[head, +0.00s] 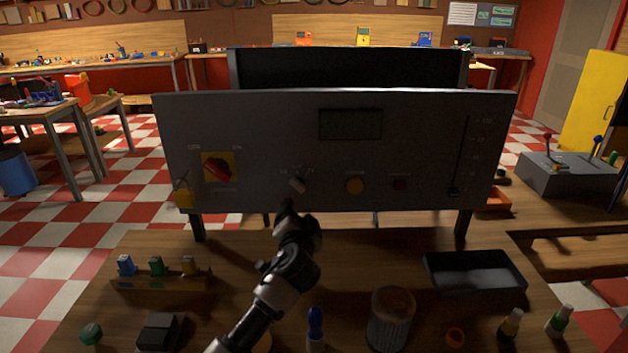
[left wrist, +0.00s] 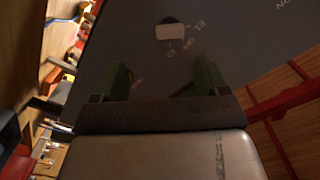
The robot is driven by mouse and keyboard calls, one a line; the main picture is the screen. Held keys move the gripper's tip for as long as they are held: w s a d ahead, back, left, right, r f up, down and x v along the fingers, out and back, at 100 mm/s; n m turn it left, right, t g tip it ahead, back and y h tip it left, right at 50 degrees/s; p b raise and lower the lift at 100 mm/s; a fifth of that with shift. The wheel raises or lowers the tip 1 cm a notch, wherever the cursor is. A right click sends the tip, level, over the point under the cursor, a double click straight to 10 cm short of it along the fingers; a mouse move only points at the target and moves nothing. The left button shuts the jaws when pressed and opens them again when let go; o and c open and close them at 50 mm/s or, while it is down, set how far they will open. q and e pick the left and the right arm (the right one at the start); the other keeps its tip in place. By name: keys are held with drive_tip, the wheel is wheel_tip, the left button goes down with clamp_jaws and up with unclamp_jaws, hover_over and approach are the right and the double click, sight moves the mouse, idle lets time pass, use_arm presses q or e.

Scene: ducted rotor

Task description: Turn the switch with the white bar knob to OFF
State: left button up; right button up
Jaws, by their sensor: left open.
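The switch with the white bar knob (head: 298,184) is on the lower middle of the dark control panel (head: 270,130). Small markings, too small to read, surround it. In the left wrist view the pale knob (left wrist: 170,32) is beyond the fingertips, on a dark round base, with labels at one side. My left gripper (head: 289,207) is just below and in front of the knob in the head view. Its two green-tipped fingers (left wrist: 163,76) are apart, with nothing between them, and not touching the knob. My right gripper is not in view.
Left of the knob is a red rotary switch (head: 217,168) on a yellow plate. To its right are a yellow button (head: 355,186), a dark red button (head: 400,183) and a slider (head: 454,190). A can (head: 391,318) and black tray (head: 475,273) stand on the bench.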

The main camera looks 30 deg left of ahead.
sight(298, 187)
use_arm(q)
drive_tip(key=x, duration=0.2)
drive_tip(key=r+p+x, duration=0.1)
drive_tip(key=x, duration=0.4)
drive_tip(key=shift+w+a+r, duration=0.15)
drive_tip(key=shift+a+r, duration=0.05)
drive_tip(key=shift+a, duration=0.25)
drive_tip(key=shift+x, duration=0.85)
drive_tip(key=shift+w+a+r, duration=0.1)
drive_tip(key=shift+w, duration=0.05)
drive_tip(key=shift+w+a, duration=0.1)
drive_tip(key=shift+c, duration=1)
drive_tip(key=c, duration=0.7)
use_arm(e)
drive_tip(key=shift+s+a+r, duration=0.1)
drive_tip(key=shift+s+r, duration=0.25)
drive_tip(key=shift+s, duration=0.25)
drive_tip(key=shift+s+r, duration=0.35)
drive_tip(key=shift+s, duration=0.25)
